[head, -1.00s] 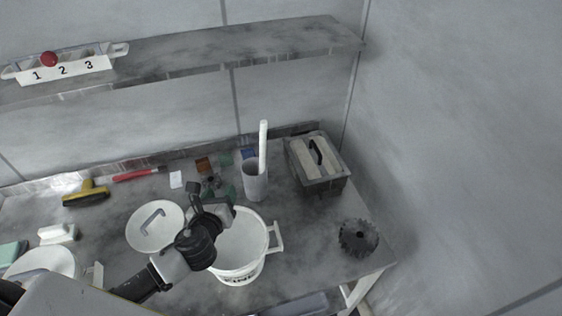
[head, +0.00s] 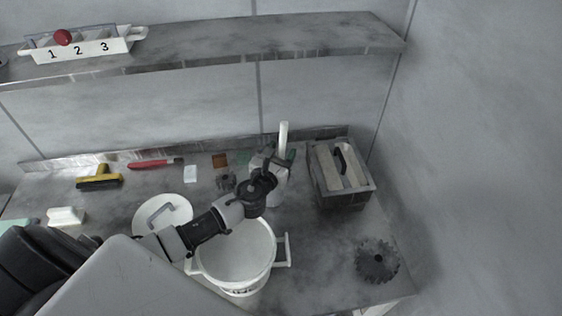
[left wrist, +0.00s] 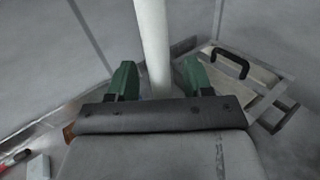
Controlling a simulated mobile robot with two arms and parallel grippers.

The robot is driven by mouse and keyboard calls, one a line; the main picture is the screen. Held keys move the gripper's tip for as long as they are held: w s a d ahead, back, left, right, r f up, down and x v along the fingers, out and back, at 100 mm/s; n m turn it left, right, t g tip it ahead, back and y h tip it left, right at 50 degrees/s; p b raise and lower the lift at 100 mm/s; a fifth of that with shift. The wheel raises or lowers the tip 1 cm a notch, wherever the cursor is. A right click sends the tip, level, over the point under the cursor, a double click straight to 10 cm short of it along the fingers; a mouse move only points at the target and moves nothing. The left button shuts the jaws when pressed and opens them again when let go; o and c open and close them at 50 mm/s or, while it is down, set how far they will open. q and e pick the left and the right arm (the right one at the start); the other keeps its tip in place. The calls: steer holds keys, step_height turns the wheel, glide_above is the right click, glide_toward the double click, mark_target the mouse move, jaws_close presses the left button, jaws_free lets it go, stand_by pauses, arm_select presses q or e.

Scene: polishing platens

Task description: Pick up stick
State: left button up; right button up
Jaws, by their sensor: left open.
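The white stick (head: 283,134) stands nearly upright in a grey cup (head: 277,190) on the workbench. My left gripper (head: 276,158) is at the cup, around the height of its rim, and hides part of the cup and the lower stick. In the left wrist view the stick (left wrist: 153,45) rises between the two green fingertips of my left gripper (left wrist: 159,80). The fingers are open, with a visible gap on each side of the stick. My right gripper is in neither view.
A white bucket (head: 238,286) stands below my left arm, with a round lid (head: 150,208) to its left. A grey box with a black handle (head: 365,190) stands right of the cup. A dark toothed disc (head: 377,261) lies at the front right. A shelf (head: 200,50) runs above.

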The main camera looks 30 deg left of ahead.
arm_select(q)
jaws_close()
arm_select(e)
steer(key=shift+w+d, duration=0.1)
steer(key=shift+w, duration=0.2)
arm_select(q)
steer(key=shift+r, duration=0.15)
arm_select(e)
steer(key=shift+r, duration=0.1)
